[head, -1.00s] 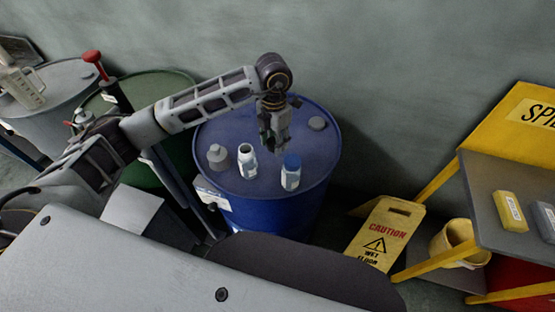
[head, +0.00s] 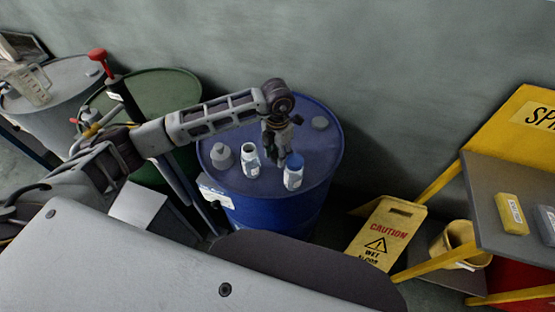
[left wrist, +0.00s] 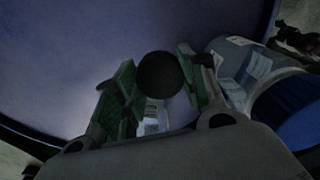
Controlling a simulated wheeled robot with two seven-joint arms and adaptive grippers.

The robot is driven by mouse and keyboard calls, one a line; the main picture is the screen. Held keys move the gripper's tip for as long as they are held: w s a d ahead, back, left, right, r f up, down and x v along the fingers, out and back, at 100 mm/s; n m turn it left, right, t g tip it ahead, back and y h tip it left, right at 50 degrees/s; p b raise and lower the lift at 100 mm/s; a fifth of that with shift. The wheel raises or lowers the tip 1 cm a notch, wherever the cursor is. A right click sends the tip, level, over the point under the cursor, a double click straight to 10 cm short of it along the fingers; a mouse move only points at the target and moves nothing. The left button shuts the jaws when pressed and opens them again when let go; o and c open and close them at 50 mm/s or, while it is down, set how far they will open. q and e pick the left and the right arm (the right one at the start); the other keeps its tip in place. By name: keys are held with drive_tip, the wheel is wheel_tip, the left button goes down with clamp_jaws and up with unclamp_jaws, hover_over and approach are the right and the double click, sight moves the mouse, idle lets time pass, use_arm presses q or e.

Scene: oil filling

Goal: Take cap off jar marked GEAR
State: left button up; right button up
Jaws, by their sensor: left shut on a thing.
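My left gripper (head: 277,162) is low over the blue drum's top, between two small jars. In the left wrist view its green-padded fingers (left wrist: 157,66) are shut on a dark round cap (left wrist: 160,76). A white labelled jar (head: 250,163) stands just left of the gripper; its top shows a pale rim around a dark middle and looks open. A blue-capped jar (head: 293,176) stands upright just right of it, and shows large in the left wrist view (left wrist: 244,72). Neither label is legible, so I cannot tell which says GEAR. My right gripper is out of view.
A grey container (head: 222,158) stands at the left of the blue drum (head: 268,208); a grey bung (head: 319,123) is at its back right. A green drum (head: 165,88) is to the left. A yellow caution sign (head: 386,235) and yellow shelf (head: 505,190) are to the right.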

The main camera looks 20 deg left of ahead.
sight(277, 154)
use_arm(q)
drive_tip(key=shift+f+p, duration=0.3)
drive_tip(key=shift+f, duration=1.55)
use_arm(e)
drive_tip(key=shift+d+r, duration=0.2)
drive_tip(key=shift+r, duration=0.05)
use_arm(q)
drive_tip(key=shift+f, duration=0.15)
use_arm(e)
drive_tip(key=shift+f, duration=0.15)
use_arm(q)
drive_tip(key=o, duration=1.1)
drive_tip(key=shift+r, duration=0.2)
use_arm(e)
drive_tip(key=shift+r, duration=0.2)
use_arm(q)
wheel_tip(277, 154, up, 11)
drive_tip(key=shift+f+b, duration=0.1)
drive_tip(key=shift+b, duration=0.75)
drive_tip(key=shift+r, duration=0.55)
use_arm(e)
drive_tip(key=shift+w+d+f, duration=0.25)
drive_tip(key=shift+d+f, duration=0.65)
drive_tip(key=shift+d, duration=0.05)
